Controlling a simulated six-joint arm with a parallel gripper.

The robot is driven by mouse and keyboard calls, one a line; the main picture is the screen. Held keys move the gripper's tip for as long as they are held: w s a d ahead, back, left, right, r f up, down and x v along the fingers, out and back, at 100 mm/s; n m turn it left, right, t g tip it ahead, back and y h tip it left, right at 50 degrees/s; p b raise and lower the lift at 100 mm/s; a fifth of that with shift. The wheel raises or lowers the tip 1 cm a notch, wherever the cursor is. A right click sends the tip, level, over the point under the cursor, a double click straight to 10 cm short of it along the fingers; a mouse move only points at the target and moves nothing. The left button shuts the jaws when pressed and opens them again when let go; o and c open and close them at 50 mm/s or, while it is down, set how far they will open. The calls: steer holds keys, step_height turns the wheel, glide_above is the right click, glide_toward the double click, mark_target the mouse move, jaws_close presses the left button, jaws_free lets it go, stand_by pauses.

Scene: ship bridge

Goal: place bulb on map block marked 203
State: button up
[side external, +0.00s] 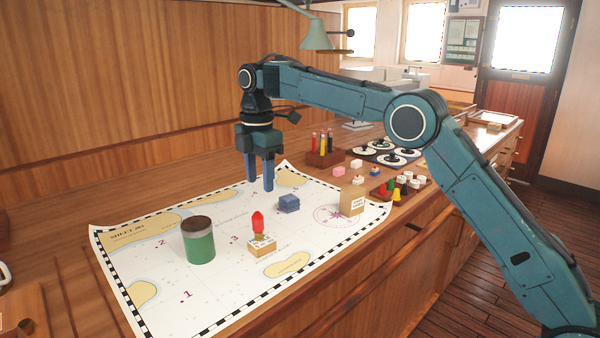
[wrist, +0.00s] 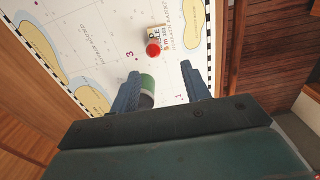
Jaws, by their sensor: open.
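The red bulb (side external: 258,221) stands upright on a small light wooden block (side external: 262,248) on the chart. In the wrist view the bulb (wrist: 153,49) shows from above, with the block (wrist: 154,33) beneath it. The block carries print, but I cannot read its number. My gripper (side external: 260,186) is open and empty, pointing down above the chart, behind the bulb and apart from it. In the wrist view the fingertips (wrist: 160,69) are spread, with the bulb beyond them.
A green can (side external: 199,243) with a brown top stands left of the bulb. A blue block (side external: 289,204) and a cream labelled block (side external: 351,201) are to its right. The chart (side external: 222,300) has bare room in front. A rack (side external: 325,159) and several small pieces stand behind and right.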

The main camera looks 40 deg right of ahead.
steer(key=s+d+r+m+t, duration=0.1)
steer(key=s+d+r+m, duration=0.3)
steer(key=s, duration=0.6)
steer(key=s+d+r+m+t, duration=0.1)
steer(key=s+r+m+t, duration=0.1)
steer(key=s+r+m, duration=0.6)
steer(key=s+d+f+m, duration=0.1)
steer(key=s+f+m, duration=0.1)
steer(key=s+f, duration=0.2)
steer(key=s+d+f+m+t, duration=0.1)
steer(key=s+f, duration=0.2)
steer(key=s, duration=0.7)
steer(key=s+f+m+t, duration=0.1)
steer(key=s+f, duration=0.3)
steer(key=s, duration=0.4)
steer(key=shift+d+f+m, duration=0.35)
steer(key=shift+d+m, duration=0.05)
steer(key=shift+m, duration=0.4)
